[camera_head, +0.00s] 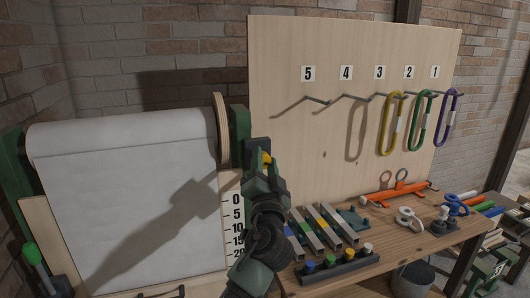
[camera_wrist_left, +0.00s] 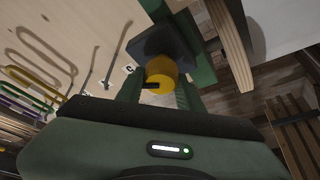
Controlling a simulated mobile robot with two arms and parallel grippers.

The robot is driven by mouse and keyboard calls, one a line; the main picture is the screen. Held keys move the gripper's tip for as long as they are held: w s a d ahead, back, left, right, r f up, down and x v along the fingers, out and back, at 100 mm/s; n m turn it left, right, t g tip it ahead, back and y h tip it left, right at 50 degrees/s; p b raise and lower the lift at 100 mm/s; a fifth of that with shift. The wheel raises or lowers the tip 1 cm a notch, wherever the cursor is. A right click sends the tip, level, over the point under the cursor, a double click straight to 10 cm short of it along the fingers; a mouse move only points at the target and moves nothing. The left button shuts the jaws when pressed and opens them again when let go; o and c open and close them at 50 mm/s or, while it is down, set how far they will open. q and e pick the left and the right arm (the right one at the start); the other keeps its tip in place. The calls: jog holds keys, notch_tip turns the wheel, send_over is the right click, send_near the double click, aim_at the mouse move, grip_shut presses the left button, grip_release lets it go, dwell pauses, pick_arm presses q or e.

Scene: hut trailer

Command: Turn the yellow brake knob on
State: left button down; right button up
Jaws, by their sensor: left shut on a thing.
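The yellow brake knob (camera_head: 266,158) sits on a dark block on the green bracket at the right end of the big white paper roll. In the left wrist view the round yellow knob (camera_wrist_left: 161,74) has a black mark on its face. My left gripper (camera_head: 262,170) reaches up to it, and in the wrist view its two fingers (camera_wrist_left: 160,92) are on either side of the knob, shut on it. In the head view the gripper hides most of the knob. My right gripper is not in view.
A wooden board (camera_head: 290,90) with numbered hooks and coloured carabiners stands right of the knob. The workbench (camera_head: 385,262) below holds metal bars, rings and small tools. A number scale (camera_head: 236,225) hangs beside the paper roll (camera_head: 130,190).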

pick_arm(q)
jog(key=m+g+p, duration=0.1)
jog(key=m+p, duration=0.2)
jog(key=p, duration=0.1)
jog(key=m+g+h+p, duration=0.1)
jog(key=m+p, duration=0.2)
jog(key=p, duration=0.1)
jog(key=m+g+h+p, duration=0.1)
jog(key=m+p, duration=0.2)
jog(key=p, duration=0.1)
jog(key=shift+w+a+r+p, duration=0.1)
jog(key=shift+a+r+p, duration=0.05)
jog(key=shift+r+p, duration=0.2)
jog(key=shift+f+m+p, duration=0.1)
jog(key=shift+m+p, duration=0.2)
jog(key=shift+m, duration=0.1)
jog(key=shift+f+m+g+p, duration=0.15)
jog(key=shift+m+g+p, duration=0.2)
jog(key=shift+m, duration=0.35)
jog(key=shift+m+g, duration=0.35)
jog(key=shift+m, duration=0.35)
jog(key=c, duration=1)
grip_release()
jog(key=shift+o, duration=0.5)
jog(key=shift+w+a+f, duration=0.1)
jog(key=shift+w+f, duration=0.05)
jog(key=shift+f, duration=0.05)
